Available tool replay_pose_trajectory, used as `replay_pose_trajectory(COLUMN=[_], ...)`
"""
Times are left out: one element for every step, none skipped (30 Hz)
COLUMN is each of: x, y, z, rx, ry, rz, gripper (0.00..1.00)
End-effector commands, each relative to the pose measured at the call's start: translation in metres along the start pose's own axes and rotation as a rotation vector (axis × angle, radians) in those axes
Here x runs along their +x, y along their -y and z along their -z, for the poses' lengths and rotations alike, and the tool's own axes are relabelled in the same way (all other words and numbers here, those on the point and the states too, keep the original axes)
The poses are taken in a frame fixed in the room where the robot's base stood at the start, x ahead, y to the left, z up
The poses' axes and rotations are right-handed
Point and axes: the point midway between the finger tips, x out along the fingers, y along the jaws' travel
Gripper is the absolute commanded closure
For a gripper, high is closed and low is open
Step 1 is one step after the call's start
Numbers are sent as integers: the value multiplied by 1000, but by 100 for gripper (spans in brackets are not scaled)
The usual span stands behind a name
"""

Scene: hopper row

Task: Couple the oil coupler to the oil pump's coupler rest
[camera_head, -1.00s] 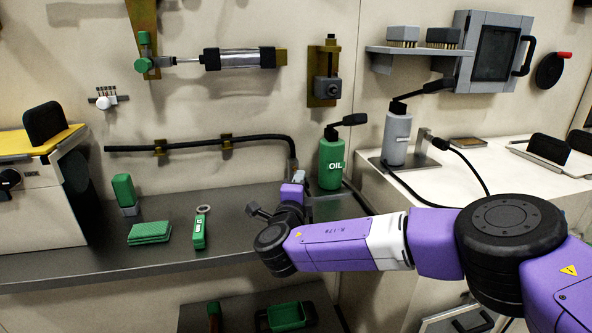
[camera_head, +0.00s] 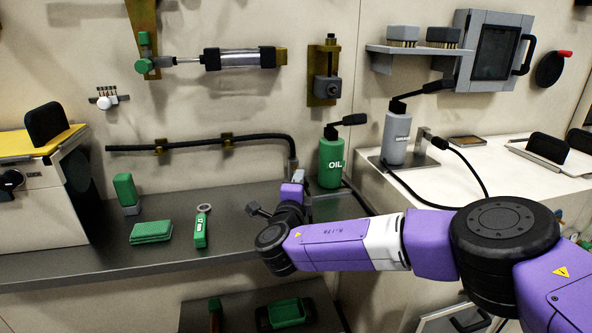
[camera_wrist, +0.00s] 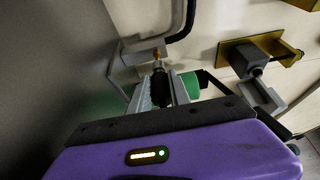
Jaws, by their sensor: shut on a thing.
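The oil pump (camera_head: 331,162) is a green bottle marked OIL with a black lever, upright at the right end of the dark bench. My gripper (camera_wrist: 160,92) is shut on the oil coupler (camera_wrist: 160,86), a dark ribbed cylinder between the two grey fingers. A brass-coloured tip (camera_wrist: 157,58) shows just beyond the coupler, near a pale grey bracket. Whether they touch I cannot tell. The pump's green body (camera_wrist: 190,86) shows right behind the fingers in the wrist view. In the head view my gripper (camera_head: 291,192) is left of the pump. I cannot make out the coupler rest clearly.
A black wall pipe (camera_head: 240,140) bends down just behind my gripper. A grey pump (camera_head: 396,138) with its own hose stands on the white counter at right.

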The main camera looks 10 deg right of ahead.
Motion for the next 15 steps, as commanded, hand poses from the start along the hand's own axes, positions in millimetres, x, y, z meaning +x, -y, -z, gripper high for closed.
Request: replay_pose_trajectory(x=[1,2,3,4,5,6,7,8,10,10,11,12,13,14,16], y=[-1,-1,-1,-1,-1,-1,-1,-1,-1,-1,-1,-1,-1,-1,-1], z=[-1,-1,-2,-2,-3,-3,-3,-4,-4,-4,-5,-5,-5,-6,-6], rx=[0,0,0,0,0,0,0,0,0,0,0,0,0,0,1], ry=[0,0,0,0,-1,-1,-1,-1,-1,0,0,-1,-2,-2,-2], rz=[1,1,1,1,1,1,1,1,1,1,0,1,1,1,1], gripper=[100,100,100,100,100,100,100,100,100,100,100,100,100,100,100])
